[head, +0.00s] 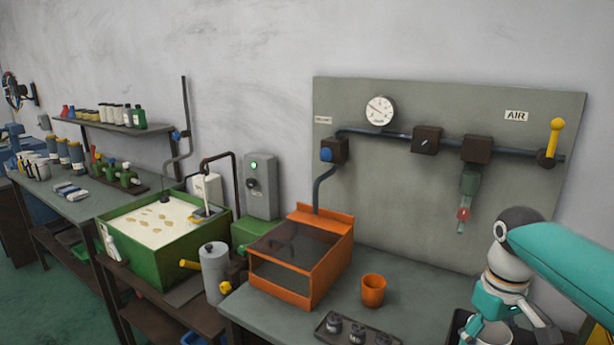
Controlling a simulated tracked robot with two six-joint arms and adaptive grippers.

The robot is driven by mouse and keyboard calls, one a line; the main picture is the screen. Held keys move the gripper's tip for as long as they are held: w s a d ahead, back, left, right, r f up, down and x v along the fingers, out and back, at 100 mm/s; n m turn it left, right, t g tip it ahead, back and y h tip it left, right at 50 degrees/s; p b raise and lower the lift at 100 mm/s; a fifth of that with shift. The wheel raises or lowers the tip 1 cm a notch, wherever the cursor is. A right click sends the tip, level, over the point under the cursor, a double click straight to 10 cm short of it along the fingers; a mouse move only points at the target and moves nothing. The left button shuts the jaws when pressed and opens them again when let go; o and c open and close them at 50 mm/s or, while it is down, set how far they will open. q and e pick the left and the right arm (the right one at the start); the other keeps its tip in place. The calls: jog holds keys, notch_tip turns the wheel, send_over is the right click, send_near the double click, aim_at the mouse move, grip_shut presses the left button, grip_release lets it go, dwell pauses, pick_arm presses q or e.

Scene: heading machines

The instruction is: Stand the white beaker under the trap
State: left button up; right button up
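My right arm comes in from the right, with the gripper pointing down at this container. I cannot tell whether its fingers are apart or shut, or whether they touch it. My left gripper is out of view.
An orange cup (373,291) stands on the grey bench (285,318), left of the space below the trap. A dark tray (328,331) with several small dark parts lies in front. An orange, clear-topped box (301,283) stands left. A yellow-handled valve (554,140) is upper right.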

jog(key=a+f+m, duration=0.2)
jog(key=a+f, duration=2.1)
jog(key=a, duration=0.1)
jog(key=d, duration=1.2)
jog(key=shift+s+d+r+m, duration=0.25)
jog(key=shift+s+d+m, duration=0.05)
jog(key=shift+m, duration=0.1)
